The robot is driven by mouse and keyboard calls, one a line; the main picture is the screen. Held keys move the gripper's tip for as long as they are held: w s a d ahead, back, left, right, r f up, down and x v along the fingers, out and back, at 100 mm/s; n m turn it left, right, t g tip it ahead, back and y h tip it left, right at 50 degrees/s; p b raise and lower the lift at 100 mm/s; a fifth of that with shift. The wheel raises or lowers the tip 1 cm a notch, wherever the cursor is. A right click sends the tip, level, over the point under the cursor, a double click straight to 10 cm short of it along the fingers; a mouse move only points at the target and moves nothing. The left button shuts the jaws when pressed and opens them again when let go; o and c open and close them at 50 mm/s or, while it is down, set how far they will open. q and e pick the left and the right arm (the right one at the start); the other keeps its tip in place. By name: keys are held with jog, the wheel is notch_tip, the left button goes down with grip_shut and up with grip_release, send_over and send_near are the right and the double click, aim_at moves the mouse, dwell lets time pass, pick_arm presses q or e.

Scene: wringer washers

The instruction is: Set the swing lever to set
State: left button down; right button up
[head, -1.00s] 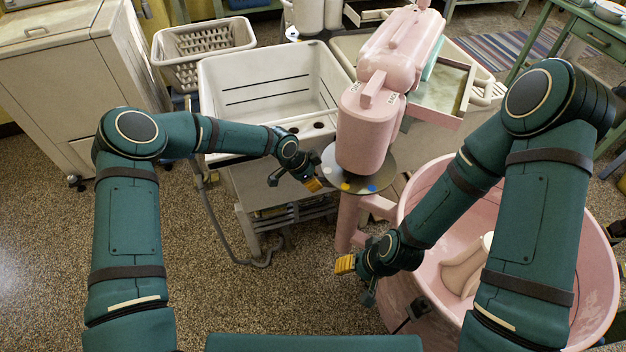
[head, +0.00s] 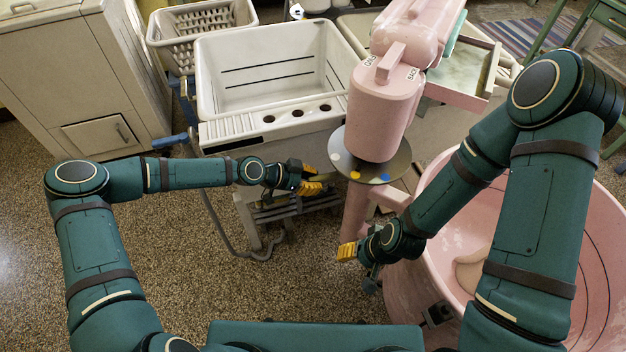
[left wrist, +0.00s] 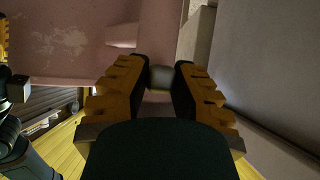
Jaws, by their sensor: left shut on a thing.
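A pink wringer head (head: 380,115) stands on a pink post above a round grey plate (head: 405,165) with white, yellow and blue dots. My left gripper (head: 318,182) is at the plate's left edge, below its rim. In the left wrist view its yellow-padded fingers (left wrist: 160,85) are shut on a small grey knob (left wrist: 160,77), seemingly the swing lever's end. The rest of the lever is hidden, so its setting cannot be told. My right gripper (head: 358,268) hangs empty by the pink tub, its fingers apart.
A white rinse tub (head: 225,65) stands behind my left gripper. The pink washer tub (head: 430,190) is at the right, under my right arm. A laundry basket (head: 165,30) and a cream cabinet (head: 60,60) are at the back left. The speckled floor at left is clear.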

pick_arm(q)
jog(key=shift+f, duration=0.1)
dwell(0.3)
jog(key=c, duration=0.8)
grip_release()
jog(key=v, duration=1.2)
jog(key=shift+f, duration=0.1)
